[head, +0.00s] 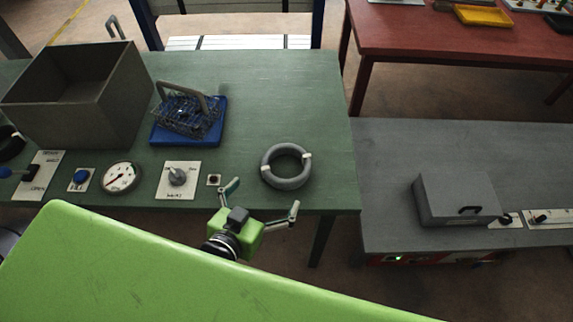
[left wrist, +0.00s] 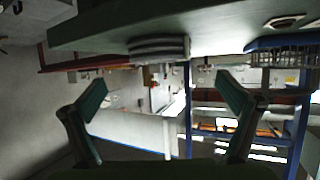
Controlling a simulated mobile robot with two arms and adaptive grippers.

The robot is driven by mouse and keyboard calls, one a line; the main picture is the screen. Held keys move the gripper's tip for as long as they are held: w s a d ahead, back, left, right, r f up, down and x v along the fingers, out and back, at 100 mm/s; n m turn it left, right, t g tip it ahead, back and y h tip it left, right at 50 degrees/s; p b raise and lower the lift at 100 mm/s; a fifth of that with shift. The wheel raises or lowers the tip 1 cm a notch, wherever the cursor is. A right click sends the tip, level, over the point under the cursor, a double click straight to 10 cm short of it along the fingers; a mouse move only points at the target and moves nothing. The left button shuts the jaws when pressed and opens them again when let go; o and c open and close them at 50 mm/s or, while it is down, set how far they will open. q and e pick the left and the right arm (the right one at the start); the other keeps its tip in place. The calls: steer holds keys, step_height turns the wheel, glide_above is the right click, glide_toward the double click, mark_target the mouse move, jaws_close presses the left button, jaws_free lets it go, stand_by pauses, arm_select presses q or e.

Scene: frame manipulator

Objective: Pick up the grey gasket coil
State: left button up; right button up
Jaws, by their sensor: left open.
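The grey gasket coil (head: 287,183) is a ring with light bands, lying flat on the green table (head: 240,75) near its right front corner. My left gripper (head: 264,198) is open and empty at the table's front edge, just in front of the coil and slightly to its left, its fingers spread toward it. In the left wrist view the coil (left wrist: 158,47) shows edge-on at the table surface, between and beyond the open fingers (left wrist: 163,95). Nothing is between the fingers. My right gripper is not in view.
A blue tray with a wire basket (head: 188,118) stands left of the coil. A gauge (head: 120,177) and a knob plate (head: 178,180) line the front edge, with a grey open box (head: 115,112) behind. A grey bench (head: 390,180) adjoins at right. The table behind the coil is clear.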

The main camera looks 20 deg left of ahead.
mark_target(278, 177)
arm_select(q)
steer(key=shift+w+r, duration=0.15)
steer(key=shift+w, duration=0.05)
steer(key=p+x, duration=0.1)
steer(key=x, duration=0.6)
steer(key=shift+w, duration=0.35)
steer(key=shift+w+d+f+p, duration=0.1)
steer(key=shift+w+f+p, duration=0.2)
steer(key=shift+w, duration=0.25)
steer(key=shift+p+x, duration=0.6)
steer(key=shift+x, duration=1.75)
steer(key=shift+s, duration=0.1)
steer(key=c, duration=1.1)
